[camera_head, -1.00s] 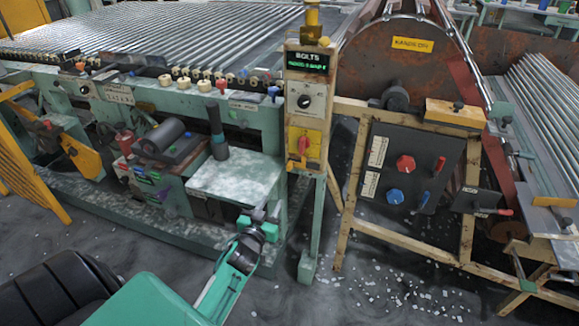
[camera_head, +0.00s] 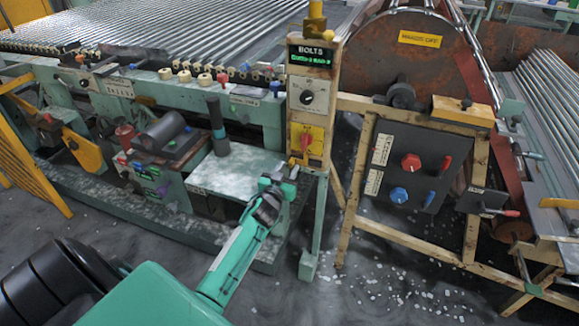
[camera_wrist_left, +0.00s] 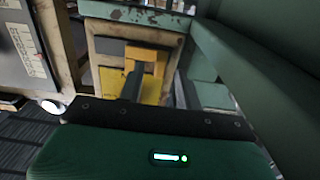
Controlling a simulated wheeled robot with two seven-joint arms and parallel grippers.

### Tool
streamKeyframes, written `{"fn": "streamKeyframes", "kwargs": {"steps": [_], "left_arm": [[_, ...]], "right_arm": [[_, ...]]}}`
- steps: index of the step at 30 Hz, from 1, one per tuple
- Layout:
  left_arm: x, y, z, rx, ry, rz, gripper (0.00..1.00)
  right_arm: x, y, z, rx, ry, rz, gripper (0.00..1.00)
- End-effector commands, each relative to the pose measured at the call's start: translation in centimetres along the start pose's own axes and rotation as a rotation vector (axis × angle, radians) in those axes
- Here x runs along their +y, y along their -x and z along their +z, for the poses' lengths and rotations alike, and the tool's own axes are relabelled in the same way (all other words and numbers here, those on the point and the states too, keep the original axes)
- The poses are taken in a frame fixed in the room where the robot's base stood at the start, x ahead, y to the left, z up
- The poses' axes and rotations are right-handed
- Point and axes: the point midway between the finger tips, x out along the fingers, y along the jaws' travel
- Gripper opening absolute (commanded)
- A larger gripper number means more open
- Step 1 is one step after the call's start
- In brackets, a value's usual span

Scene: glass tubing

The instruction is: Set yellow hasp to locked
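The yellow hasp (camera_head: 306,146) is on the front of the wooden post box, below a white dial panel. A red handle shows on it; its exact setting is too small to tell. My left gripper (camera_head: 291,172) reaches up from below and stands just below and left of the hasp. In the left wrist view, the yellow hasp (camera_wrist_left: 146,55) lies ahead, seen past the fingers, with the left finger overlapping it. The fingers of the left gripper (camera_wrist_left: 157,85) are apart with nothing held between them. Contact with the hasp cannot be told. My right gripper is not in view.
A pale bench top (camera_head: 235,174) lies left of the gripper. A dark panel (camera_head: 408,165) with red and blue knobs is on the right. Green beams (camera_wrist_left: 265,60) crowd the wrist view's right side.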

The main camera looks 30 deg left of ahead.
Motion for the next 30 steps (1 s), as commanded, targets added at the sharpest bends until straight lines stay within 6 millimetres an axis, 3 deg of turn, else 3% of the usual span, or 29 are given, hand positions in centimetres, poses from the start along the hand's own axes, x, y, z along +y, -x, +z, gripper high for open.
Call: {"fn": "streamKeyframes", "kwargs": {"steps": [6,16,17,22,30], "left_arm": [[0.0,-1.9,0.0,0.0,0.001,0.0,0.35],[0.0,-2.2,0.0,-0.001,0.001,0.0,0.35],[0.0,-2.2,0.0,-0.001,0.001,0.0,0.33],[0.0,-2.2,0.0,-0.001,0.001,0.0,0.0],[0.3,-2.1,0.1,-0.001,0.003,0.0,0.0]], "right_arm": [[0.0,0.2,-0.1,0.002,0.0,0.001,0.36],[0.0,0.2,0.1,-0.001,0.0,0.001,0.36],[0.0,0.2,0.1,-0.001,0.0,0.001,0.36],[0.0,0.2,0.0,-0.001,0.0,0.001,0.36],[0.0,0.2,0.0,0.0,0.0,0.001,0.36]]}}
